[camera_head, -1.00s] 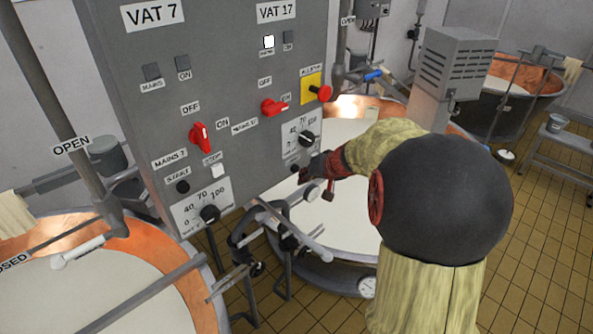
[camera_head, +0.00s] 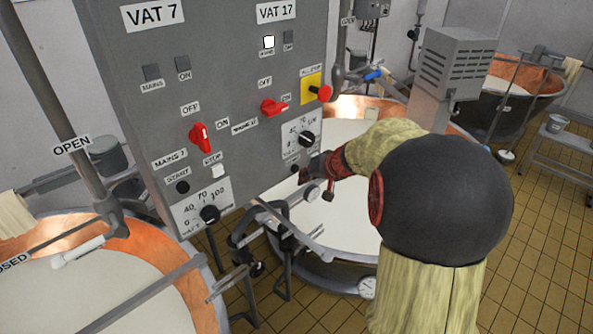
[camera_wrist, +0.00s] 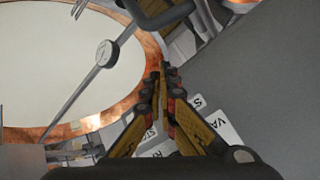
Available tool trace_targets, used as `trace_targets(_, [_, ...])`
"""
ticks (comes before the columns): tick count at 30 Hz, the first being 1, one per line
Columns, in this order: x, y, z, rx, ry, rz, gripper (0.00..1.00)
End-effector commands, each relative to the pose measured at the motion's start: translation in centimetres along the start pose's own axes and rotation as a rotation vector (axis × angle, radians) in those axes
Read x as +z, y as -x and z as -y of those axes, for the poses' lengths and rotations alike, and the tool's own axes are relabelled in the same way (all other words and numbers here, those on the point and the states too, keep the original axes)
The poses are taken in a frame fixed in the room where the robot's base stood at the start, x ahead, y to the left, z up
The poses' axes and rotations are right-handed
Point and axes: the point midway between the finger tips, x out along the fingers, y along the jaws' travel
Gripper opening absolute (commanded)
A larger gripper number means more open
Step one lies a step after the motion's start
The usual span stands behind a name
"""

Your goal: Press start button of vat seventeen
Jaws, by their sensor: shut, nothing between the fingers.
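The grey control panel (camera_head: 235,85) carries a VAT 7 column on the left and a VAT 17 column (camera_head: 276,12) on the right. Low in the VAT 17 column, below its dial (camera_head: 306,139), a small dark button (camera_head: 294,169) shows beside my gripper. Its label is too small to read. My gripper (camera_head: 304,177) is shut and empty, with its tips close to the panel's lower right part. I cannot tell whether they touch it. In the wrist view the closed fingers (camera_wrist: 158,78) show beside the panel, with partly hidden labels behind them.
A red switch (camera_head: 274,107) and a red stop knob on yellow (camera_head: 319,93) sit above the dial. A white lamp (camera_head: 268,42) is lit under VAT 17. Copper vats stand below the panel, one at left (camera_head: 120,238). Pipes and a bracket (camera_head: 255,240) lie below.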

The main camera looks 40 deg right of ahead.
Motion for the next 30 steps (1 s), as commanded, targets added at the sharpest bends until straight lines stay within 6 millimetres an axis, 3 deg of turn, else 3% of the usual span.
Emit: trace_targets(30, [-0.48,-0.63,0.49,0.0,0.0,0.0,0.0])
